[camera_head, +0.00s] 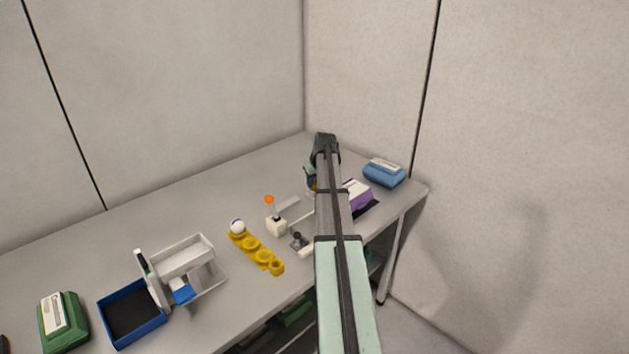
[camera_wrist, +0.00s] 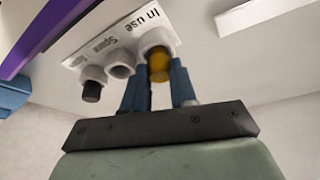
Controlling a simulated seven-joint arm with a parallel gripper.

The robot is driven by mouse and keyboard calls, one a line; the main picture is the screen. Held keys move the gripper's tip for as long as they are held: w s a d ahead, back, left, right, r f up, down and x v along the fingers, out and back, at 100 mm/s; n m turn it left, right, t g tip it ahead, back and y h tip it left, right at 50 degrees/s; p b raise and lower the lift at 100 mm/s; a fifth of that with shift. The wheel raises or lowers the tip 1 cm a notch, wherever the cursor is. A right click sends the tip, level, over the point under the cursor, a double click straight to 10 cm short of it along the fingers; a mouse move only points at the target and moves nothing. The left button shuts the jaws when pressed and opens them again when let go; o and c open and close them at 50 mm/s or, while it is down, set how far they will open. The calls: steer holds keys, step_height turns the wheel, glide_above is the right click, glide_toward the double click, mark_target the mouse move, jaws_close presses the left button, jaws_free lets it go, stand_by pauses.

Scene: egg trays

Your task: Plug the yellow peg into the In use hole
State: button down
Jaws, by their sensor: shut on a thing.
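In the wrist view, a white panel (camera_wrist: 88,60) shows several round sockets in a row, with upside-down labels including "In use" and "Spare". The yellow peg (camera_wrist: 159,66) is at the In use socket (camera_wrist: 156,40), its end at or in the opening; how deep it sits I cannot tell. My gripper (camera_wrist: 158,78) is shut on the yellow peg, one blue finger on each side. The middle socket (camera_wrist: 121,70) looks empty. A dark peg (camera_wrist: 91,91) sits in the socket at the left. In the head view my arm hides most of the panel and peg.
A purple-and-white box (camera_head: 357,194) and a blue case (camera_head: 383,173) stand right of my arm. The table's back is clear.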

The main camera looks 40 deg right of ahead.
steer(key=shift+f, duration=0.3)
stand_by(0.7)
steer(key=c, duration=0.8)
jaws_free()
steer(key=shift+r, duration=0.1)
steer(key=v, duration=1.3)
steer(key=shift+a+r, duration=0.15)
steer(key=shift+r, duration=0.1)
steer(key=shift+r, duration=1.8)
steer(key=shift+f, duration=1.8)
steer(key=shift+r, duration=0.95)
